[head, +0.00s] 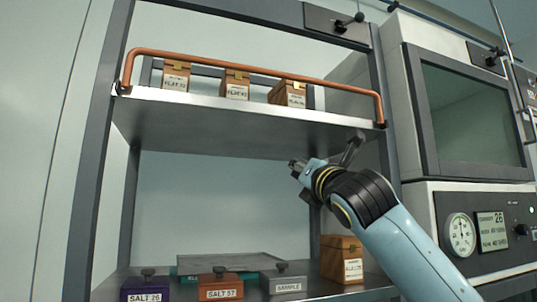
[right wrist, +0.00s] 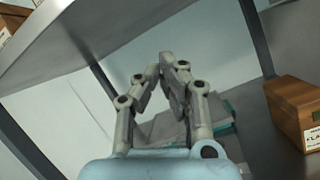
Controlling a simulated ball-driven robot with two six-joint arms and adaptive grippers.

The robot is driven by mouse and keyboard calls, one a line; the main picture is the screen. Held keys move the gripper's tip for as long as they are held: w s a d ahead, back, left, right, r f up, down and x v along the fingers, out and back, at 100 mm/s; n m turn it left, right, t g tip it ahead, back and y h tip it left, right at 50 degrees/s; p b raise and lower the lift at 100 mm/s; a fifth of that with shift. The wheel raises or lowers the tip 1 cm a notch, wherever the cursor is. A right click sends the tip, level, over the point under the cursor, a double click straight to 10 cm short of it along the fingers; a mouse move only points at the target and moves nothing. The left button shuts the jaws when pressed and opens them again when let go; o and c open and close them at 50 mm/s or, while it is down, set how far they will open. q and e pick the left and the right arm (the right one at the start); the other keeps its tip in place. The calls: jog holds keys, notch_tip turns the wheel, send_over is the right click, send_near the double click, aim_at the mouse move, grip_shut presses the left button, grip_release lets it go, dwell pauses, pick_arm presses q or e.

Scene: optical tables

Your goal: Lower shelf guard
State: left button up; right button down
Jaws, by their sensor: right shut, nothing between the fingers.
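The shelf guard (head: 250,69) is a copper-coloured rail. It stands above the front edge of the upper shelf (head: 220,112), its bent ends meeting dark brackets at both front corners. Several small wooden boxes stand behind it, including one in the middle (head: 236,85). My right gripper (head: 296,167) is below the upper shelf, in front of the opening and apart from the guard. In the right wrist view its fingers (right wrist: 171,62) are together and empty. The guard itself cannot be made out in the right wrist view. My left gripper is not in view.
Below stand a purple SALT 26 box (head: 145,290), a brown SALT 57 box (head: 220,288), a grey sample box (head: 283,280) and a wooden box (head: 342,262). A cabinet with a dark window (head: 470,115) adjoins the right post. The space between shelves is mostly free.

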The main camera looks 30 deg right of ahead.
jog(key=s+a+r+n+t, duration=0.1)
jog(key=s+r+n+t, duration=0.1)
jog(key=r, duration=0.4)
jog(key=s+a+r+n+t, duration=0.1)
jog(key=s+r+n, duration=0.1)
jog(key=r+n, duration=0.2)
notch_tip(320, 180, up, 3)
jog(key=shift+s+f+t, duration=0.1)
jog(key=shift+s+t, duration=0.05)
jog(key=shift+t, duration=0.25)
jog(key=p+x, duration=0.4)
jog(key=x, duration=0.6)
jog(key=shift+p, duration=0.4)
